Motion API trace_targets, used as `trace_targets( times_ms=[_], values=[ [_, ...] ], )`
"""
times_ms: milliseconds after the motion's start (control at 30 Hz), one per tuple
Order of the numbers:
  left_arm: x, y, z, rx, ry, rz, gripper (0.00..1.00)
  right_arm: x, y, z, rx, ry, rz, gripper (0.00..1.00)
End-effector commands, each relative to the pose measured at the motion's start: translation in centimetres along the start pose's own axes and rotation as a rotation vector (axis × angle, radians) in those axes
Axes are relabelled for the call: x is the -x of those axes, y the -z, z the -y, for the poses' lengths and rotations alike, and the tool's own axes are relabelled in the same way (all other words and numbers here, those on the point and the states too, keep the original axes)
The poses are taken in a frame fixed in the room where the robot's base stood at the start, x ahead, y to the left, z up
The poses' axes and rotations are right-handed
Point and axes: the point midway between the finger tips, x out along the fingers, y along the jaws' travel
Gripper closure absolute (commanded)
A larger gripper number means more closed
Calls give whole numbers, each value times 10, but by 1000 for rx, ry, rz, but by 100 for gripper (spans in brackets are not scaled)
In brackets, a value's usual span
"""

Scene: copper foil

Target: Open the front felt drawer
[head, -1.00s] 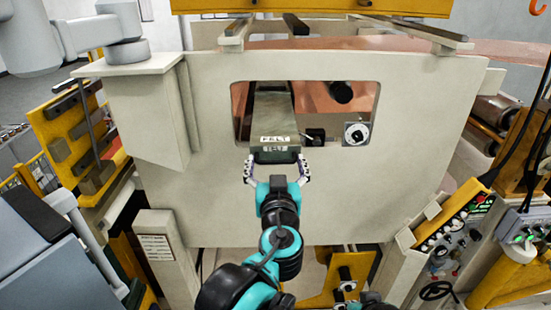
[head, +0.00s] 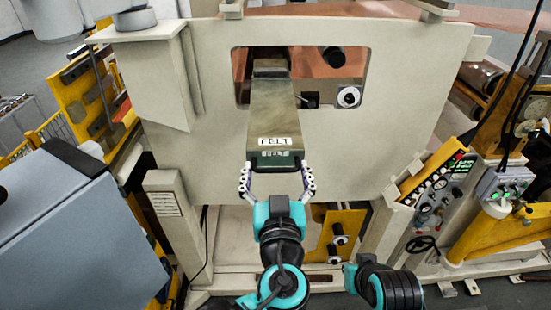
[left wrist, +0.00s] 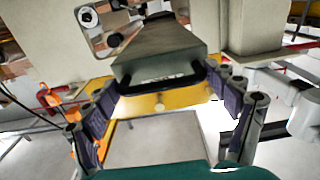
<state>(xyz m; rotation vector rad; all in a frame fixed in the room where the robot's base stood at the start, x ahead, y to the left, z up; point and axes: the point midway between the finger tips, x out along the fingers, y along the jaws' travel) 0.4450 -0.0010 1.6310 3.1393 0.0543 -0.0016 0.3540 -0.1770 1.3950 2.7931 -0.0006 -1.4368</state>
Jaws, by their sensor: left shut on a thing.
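The felt drawer (head: 273,108) is a long grey-green metal box with a white FELT label on its top near the front end. It sticks well out of the window in the cream machine panel (head: 400,110). My left gripper (head: 277,182) is at its front end, with a finger on each side, shut on the drawer's dark front handle (head: 276,160). In the left wrist view the drawer (left wrist: 165,50) lies ahead between the spread fingers. My right gripper does not show clearly; only part of my right arm is at the bottom of the head view.
A control panel (head: 440,185) with buttons stands to the right, and a green-button box (head: 503,187) beyond it. A blue-grey cabinet (head: 70,225) stands at the left. A round dial (head: 348,97) sits in the window right of the drawer.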

Motion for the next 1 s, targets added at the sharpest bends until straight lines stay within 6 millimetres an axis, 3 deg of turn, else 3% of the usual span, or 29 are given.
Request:
trace_targets(
  times_ms=[433, 467, 833, 1000],
  values=[
    [3, 1, -1, 0, -2, -1, 66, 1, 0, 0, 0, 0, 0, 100],
    [3, 1, -1, 0, -2, -1, 6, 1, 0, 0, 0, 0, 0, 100],
    [4, 0, 0, -1, -1, -1, 5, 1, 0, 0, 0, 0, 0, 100],
    [20, 0, -2, -1, -5, -1, 5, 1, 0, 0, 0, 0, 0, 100]
  ],
)
